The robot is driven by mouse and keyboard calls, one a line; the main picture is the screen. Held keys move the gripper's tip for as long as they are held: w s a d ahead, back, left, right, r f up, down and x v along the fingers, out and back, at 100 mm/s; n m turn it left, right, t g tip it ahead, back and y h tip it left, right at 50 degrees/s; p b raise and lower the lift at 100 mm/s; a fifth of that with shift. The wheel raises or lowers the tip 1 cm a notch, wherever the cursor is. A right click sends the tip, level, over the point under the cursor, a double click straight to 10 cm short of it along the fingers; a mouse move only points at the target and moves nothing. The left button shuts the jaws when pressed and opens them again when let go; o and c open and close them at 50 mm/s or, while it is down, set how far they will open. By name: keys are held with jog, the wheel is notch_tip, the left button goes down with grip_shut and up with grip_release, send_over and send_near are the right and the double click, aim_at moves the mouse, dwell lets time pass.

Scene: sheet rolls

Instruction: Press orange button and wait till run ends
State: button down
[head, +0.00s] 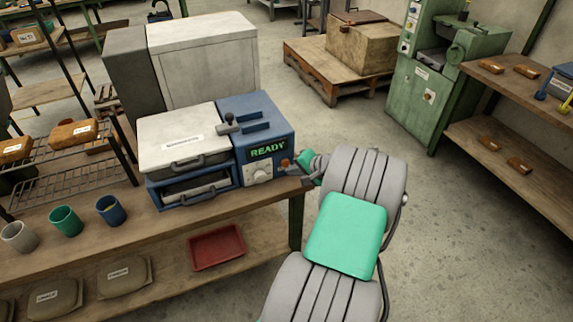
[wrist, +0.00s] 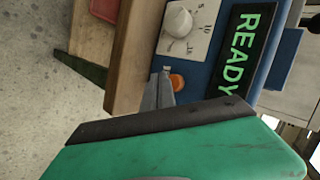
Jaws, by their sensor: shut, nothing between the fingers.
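The blue and white machine (head: 222,150) stands on the wooden workbench with its lid down. Its display (head: 268,148) reads READY in green, also in the wrist view (wrist: 241,50). The orange button (wrist: 177,82) is on the front panel beside the dial (wrist: 180,20); in the head view the orange button (head: 285,163) is small beside my gripper. My gripper (head: 292,170) is shut and empty. In the wrist view its fingertips (wrist: 165,76) are right by the button, at its edge. I cannot tell whether they touch it.
Three cups (head: 65,220) stand on the bench left of the machine. A red tray (head: 216,247) lies on the shelf below. A wire rack with brown packages (head: 75,133) stands at left. Open concrete floor (head: 440,230) lies to the right.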

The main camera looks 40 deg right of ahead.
dwell(0.4)
jog(key=shift+w+d, duration=0.15)
jog(key=shift+w, duration=0.3)
jog(key=shift+w+d+b, duration=0.15)
jog(key=shift+w+b, duration=0.2)
jog(key=shift+w, duration=0.1)
dwell(0.5)
jog(key=shift+s, duration=0.1)
jog(key=shift+s+a+p, duration=0.25)
jog(key=shift+s+p, duration=0.1)
jog(key=shift+s, duration=0.45)
jog(key=s, duration=0.1)
jog(key=s+a+p, duration=0.1)
jog(key=s, duration=0.1)
jog(key=s+p, duration=0.1)
jog(key=shift+s+a, duration=0.25)
jog(key=shift+s, duration=0.15)
dwell(0.4)
